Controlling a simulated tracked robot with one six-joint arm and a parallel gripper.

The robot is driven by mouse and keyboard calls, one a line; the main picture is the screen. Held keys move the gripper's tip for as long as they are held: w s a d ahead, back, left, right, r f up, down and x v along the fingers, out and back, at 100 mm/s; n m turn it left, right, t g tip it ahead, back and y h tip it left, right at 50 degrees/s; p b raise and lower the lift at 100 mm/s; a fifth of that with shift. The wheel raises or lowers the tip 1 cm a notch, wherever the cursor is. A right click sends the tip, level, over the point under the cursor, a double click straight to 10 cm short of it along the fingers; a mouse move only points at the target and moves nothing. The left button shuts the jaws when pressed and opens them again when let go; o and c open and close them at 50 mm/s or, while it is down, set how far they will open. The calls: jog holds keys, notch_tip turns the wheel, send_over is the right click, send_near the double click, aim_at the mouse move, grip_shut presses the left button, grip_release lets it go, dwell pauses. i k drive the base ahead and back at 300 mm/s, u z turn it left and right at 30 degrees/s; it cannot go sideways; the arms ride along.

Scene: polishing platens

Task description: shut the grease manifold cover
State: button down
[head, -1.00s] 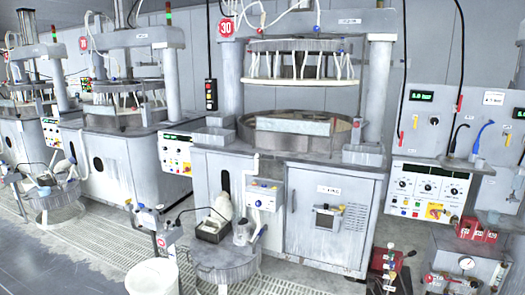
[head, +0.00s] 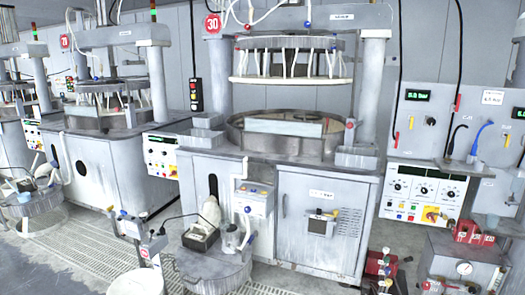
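My gripper is not in view.
The middle machine (head: 325,190) has a round platen basin (head: 238,132). In front stand a round stand (head: 215,268) with a bottle and jug, and a white bucket (head: 135,284). A red unit (head: 381,266) and a gauge box (head: 438,262) stand at right.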

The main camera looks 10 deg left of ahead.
aim_at(258, 173)
jog(key=u, duration=0.05)
jog(key=i, duration=3.25)
jog(key=u, duration=1.9)
